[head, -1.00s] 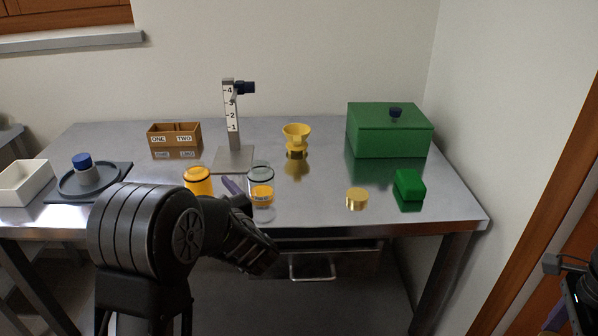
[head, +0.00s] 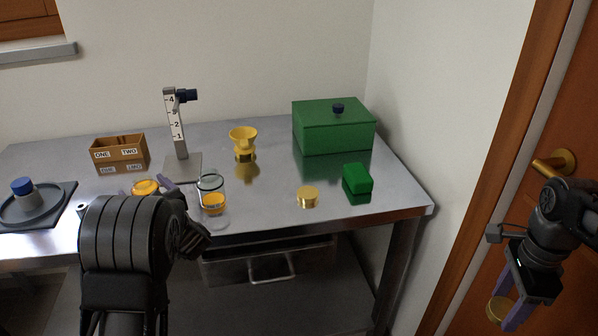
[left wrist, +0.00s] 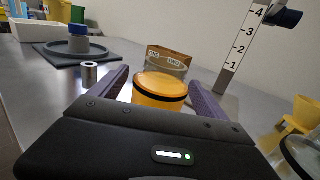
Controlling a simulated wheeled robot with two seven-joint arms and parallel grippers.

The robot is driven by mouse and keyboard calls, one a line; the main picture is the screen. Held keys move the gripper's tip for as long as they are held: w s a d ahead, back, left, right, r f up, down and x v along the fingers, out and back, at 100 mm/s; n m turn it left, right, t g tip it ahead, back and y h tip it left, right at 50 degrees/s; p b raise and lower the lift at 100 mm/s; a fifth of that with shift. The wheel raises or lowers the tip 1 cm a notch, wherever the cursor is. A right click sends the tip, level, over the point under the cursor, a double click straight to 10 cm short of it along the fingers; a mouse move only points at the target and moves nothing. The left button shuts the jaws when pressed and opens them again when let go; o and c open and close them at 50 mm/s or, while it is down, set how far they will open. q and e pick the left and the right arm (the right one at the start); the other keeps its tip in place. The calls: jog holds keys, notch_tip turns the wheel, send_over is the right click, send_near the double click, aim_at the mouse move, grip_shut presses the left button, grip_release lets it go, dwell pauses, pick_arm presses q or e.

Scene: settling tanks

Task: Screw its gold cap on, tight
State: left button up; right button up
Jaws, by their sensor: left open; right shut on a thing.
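An orange-filled jar (head: 146,186) stands at the table's front left, partly hidden behind my left arm in the head view. In the left wrist view the jar (left wrist: 160,91) is between the fingers of my open left gripper (left wrist: 158,92). I cannot tell if the fingers touch it. A second clear jar (head: 212,197) with an orange band or filling stands to its right. My right gripper (head: 507,312) is off the table at the lower right, shut on a gold cap (head: 498,309). Another gold cap (head: 307,197) lies on the table near the front edge.
A green block (head: 357,182) and a lidded green box (head: 334,130) stand at the right. A yellow funnel on a stand (head: 243,143), a numbered post (head: 175,125) and a two-part box (head: 119,153) stand behind. A small metal cylinder (left wrist: 89,73) stands left of the left gripper. A wooden door (head: 545,130) is at right.

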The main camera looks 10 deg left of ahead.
pick_arm(q)
jog(key=shift+x, duration=0.85)
jog(key=shift+r, duration=0.1)
grip_shut()
dwell(0.6)
